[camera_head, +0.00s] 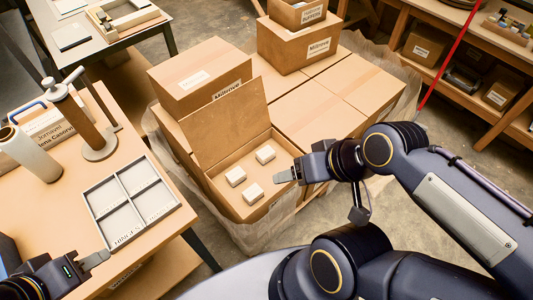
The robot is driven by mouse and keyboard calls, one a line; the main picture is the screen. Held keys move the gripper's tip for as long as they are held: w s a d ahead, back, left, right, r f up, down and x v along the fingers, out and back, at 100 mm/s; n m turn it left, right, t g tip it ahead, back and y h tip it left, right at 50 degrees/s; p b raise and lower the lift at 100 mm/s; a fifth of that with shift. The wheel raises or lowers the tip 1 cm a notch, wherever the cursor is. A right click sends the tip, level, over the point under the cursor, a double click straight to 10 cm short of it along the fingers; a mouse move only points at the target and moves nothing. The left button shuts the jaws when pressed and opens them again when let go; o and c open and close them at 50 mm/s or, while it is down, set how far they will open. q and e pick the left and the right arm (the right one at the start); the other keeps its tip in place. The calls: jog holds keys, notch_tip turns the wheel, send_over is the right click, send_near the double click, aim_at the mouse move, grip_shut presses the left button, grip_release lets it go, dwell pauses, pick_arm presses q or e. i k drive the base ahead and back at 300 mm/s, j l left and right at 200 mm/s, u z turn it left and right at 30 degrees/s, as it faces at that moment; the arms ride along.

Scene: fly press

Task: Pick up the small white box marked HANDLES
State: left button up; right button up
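Three small white boxes sit in an open carton (212,184): one at the back right (265,154), one at the left (235,176) and one at the front (253,194). I cannot read any marking on them, so I cannot tell which is HANDLES. My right gripper (283,176) is at the carton's right side, right of the boxes and apart from them; its finger gap does not show clearly. My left gripper (97,259) is low over the left table, near the front edge of the divided tray (103,236). I cannot see whether its fingers are apart.
The divided tray has several empty labelled compartments on the wooden table (85,184). A roll holder (90,130) and a white roll (30,152) stand behind it. Closed cartons (310,115) surround the open one, whose raised flap (225,120) stands at its back. Shelves are at right.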

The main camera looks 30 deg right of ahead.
aim_at(235, 177)
jog(key=u, duration=0.65)
jog(key=l+u, duration=0.6)
jog(key=u, duration=0.2)
jog(key=k+l+u, duration=0.15)
jog(key=u, duration=0.3)
jog(key=k+l+u, duration=0.1)
jog(key=l, duration=0.3)
jog(key=k+l, duration=0.35)
jog(key=k+l+u, duration=0.15)
jog(key=l, duration=0.25)
jog(key=k, duration=0.05)
